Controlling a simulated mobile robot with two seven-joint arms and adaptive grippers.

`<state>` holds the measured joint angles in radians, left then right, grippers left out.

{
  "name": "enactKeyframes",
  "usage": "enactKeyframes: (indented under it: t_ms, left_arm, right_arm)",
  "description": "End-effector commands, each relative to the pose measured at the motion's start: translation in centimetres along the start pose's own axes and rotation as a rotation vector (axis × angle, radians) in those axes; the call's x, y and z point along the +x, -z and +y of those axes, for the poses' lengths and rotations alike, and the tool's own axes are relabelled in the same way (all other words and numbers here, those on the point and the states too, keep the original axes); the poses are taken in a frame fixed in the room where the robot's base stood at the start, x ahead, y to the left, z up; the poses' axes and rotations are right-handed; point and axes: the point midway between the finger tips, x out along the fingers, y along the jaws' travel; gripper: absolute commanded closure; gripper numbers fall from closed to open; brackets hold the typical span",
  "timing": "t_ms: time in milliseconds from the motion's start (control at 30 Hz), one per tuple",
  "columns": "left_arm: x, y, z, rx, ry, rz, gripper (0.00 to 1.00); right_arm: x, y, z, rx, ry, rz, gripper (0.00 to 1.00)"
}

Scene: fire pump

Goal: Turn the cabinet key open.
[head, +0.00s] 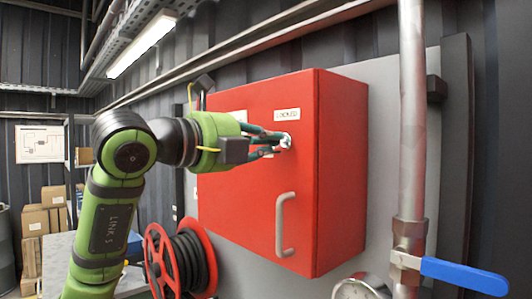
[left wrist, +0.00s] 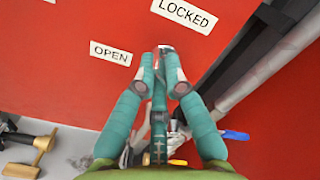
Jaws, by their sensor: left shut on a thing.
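The red cabinet (head: 245,185) hangs on the wall, its door closed. The silver key (head: 287,141) sits in the door's upper right part, just below the "LOCKED" label (head: 287,114). My left gripper (head: 279,144) reaches in from the left and is shut on the key. In the left wrist view its teal fingers (left wrist: 162,68) meet at the key, of which only a small bright end (left wrist: 166,47) shows. There the "OPEN" label (left wrist: 110,53) is left of the fingertips and the "LOCKED" label (left wrist: 184,14) is above them. The fingers hide the key's angle. My right gripper is out of view.
A grey door handle (head: 284,224) is below the key. A red hose reel (head: 180,262) stands below left of the cabinet. A vertical pipe (head: 412,120) with a blue valve lever (head: 464,275) and a gauge (head: 360,288) are on the right. Cardboard boxes (head: 37,219) stand far left.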

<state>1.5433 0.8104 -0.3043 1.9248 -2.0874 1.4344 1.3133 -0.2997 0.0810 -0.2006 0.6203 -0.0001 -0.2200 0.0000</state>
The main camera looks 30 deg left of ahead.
Motion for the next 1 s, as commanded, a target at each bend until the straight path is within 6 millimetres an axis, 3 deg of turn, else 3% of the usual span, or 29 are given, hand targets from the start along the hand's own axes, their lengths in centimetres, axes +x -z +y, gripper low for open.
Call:
enactKeyframes:
  t_ms: [600,1000]
  left_arm:
    - [-0.1,0.3,0.2,-0.537,0.003,-0.001,1.00]
    - [-0.1,0.2,0.2,-0.697,0.002,-0.003,1.00]
  right_arm:
    - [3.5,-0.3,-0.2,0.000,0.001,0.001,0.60]
    - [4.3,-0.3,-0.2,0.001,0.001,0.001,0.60]
